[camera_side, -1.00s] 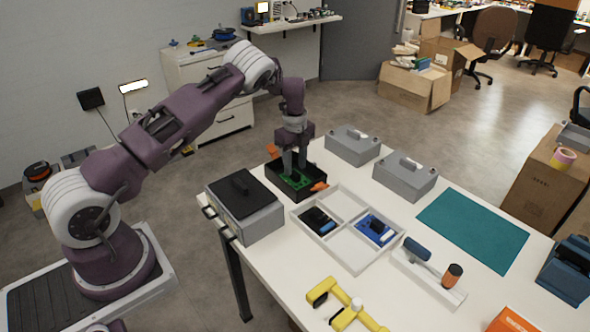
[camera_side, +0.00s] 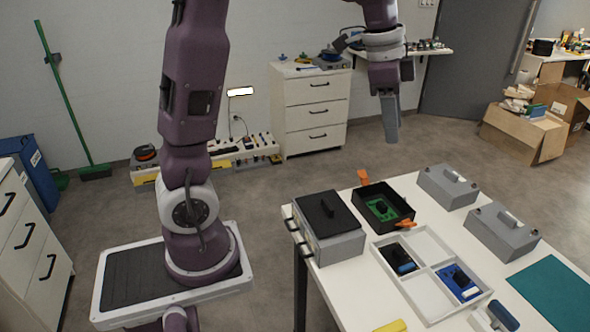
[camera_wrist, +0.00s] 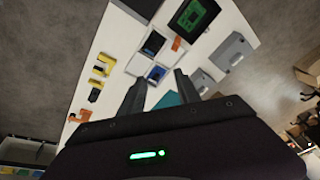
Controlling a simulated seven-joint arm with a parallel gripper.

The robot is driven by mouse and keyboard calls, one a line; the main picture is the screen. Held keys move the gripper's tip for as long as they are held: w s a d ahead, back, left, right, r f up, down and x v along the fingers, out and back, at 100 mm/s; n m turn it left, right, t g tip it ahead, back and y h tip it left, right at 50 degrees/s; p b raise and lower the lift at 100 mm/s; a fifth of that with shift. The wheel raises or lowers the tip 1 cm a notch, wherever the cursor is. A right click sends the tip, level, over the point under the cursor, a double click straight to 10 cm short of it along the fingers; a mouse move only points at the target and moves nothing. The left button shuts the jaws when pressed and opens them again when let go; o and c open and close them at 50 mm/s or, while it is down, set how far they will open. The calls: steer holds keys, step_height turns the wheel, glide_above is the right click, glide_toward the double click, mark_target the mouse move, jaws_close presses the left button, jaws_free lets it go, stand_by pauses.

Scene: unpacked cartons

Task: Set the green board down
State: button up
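The green board (camera_side: 376,213) lies flat inside an open black box (camera_side: 404,211) on the white table. It has a dark part on its top. In the wrist view the green board (camera_wrist: 187,19) shows in the black box (camera_wrist: 203,30) near the top edge. My gripper (camera_side: 391,138) is raised well above the table, behind and apart from the box. In the wrist view the two fingers of my gripper (camera_wrist: 161,80) are spread apart with nothing between them.
A divided white tray (camera_side: 411,281) holds a black board (camera_side: 400,258) and a blue board (camera_side: 460,283). A grey case with a black lid (camera_side: 334,243) stands left of the black box. Two grey cases (camera_side: 447,186) (camera_side: 502,231) stand right. A teal mat (camera_side: 556,292) lies at right.

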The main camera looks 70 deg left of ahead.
steer(key=s+d+r+n+t, duration=0.1)
steer(key=s+d+r+n, duration=0.15)
steer(key=s, duration=0.45)
steer(key=s+d+r+n+t, duration=0.1)
steer(key=s+d+n, duration=0.1)
steer(key=s+d, duration=0.35)
steer(key=s+f+n+y, duration=0.1)
steer(key=s+f+n, duration=0.2)
steer(key=s, duration=0.8)
steer(key=shift+f+n+t, duration=0.4)
steer(key=shift+n, duration=0.05)
